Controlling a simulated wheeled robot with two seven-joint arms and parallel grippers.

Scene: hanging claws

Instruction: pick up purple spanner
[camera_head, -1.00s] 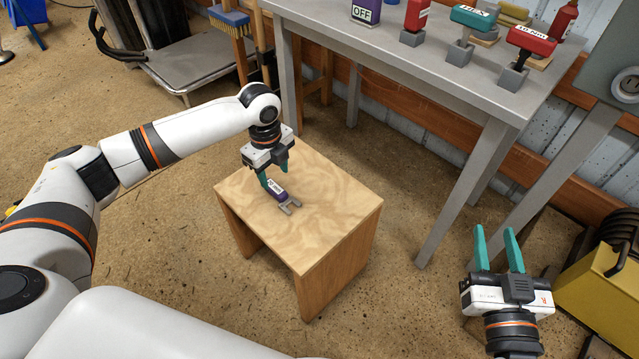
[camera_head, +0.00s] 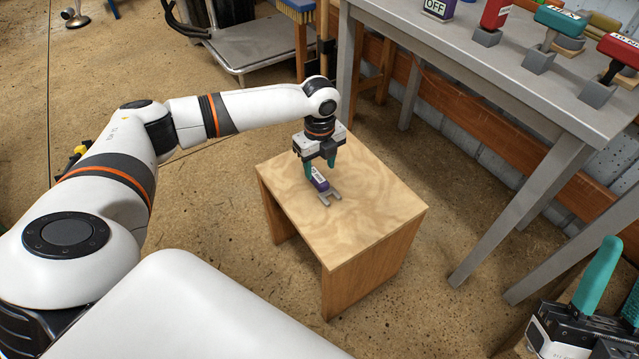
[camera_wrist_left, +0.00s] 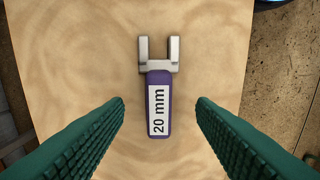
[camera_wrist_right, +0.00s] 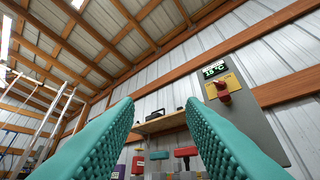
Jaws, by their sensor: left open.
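The purple spanner (camera_head: 319,182) lies on the wooden stool (camera_head: 380,220), its grey forked jaw toward the front right in the head view. In the left wrist view the spanner (camera_wrist_left: 158,100) shows a white "20 mm" label, with its jaw pointing up in the picture. My left gripper (camera_head: 321,172) is open just above the spanner's handle. Its two green fingers stand on either side of the handle, apart from it. My right gripper (camera_head: 615,285) is partly cut off at the lower right of the head view; in the right wrist view its fingers (camera_wrist_right: 160,130) are apart and empty.
A grey metal table (camera_head: 480,60) stands behind and to the right, holding several coloured labelled tools on grey blocks. A trolley (camera_head: 250,45) and a broom (camera_head: 298,12) are at the back. The stool top around the spanner is clear.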

